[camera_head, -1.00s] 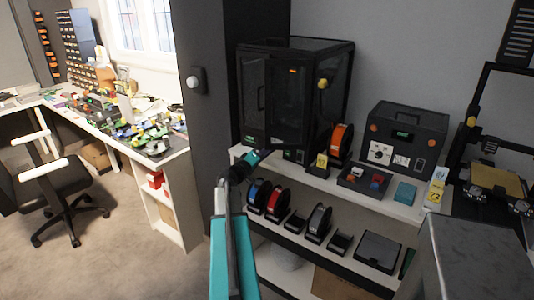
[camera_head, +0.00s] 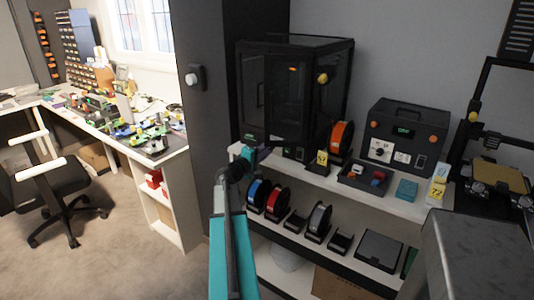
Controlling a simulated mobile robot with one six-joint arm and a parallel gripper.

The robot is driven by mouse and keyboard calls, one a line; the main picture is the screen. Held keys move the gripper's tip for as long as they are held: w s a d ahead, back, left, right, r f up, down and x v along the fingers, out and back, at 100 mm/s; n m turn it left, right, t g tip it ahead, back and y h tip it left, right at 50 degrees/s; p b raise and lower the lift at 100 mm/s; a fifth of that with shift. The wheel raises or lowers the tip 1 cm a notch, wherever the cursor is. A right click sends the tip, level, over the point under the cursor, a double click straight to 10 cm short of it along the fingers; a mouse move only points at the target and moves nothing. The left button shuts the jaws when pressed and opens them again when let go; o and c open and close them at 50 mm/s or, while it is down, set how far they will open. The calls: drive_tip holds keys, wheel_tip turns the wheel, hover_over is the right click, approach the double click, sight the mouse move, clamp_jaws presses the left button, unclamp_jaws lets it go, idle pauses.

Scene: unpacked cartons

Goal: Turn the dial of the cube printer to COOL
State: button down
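The cube printer (camera_head: 290,95) is a black enclosure with dark glass sides, standing at the left end of the white shelf top. A small green-lit mark (camera_head: 250,137) shows low on its front. My gripper (camera_head: 261,153) is at the printer's lower front left, at the end of my teal arm. It is small and dark here; its fingers and any contact with the printer cannot be made out. The printer's dial and its setting cannot be read, and my gripper may cover part of that lower front.
A black box with a display and a dial (camera_head: 408,135) stands to the right. An orange spool (camera_head: 341,139), a small parts tray (camera_head: 364,178) and a teal block (camera_head: 406,190) share the shelf top. Several spools stand on the shelf below. Floor at left is open beside a chair (camera_head: 55,185).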

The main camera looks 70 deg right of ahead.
drive_tip(key=shift+w+d+r+n, duration=0.1)
drive_tip(key=shift+n, duration=2.2)
drive_tip(key=c, duration=1.5)
unclamp_jaws()
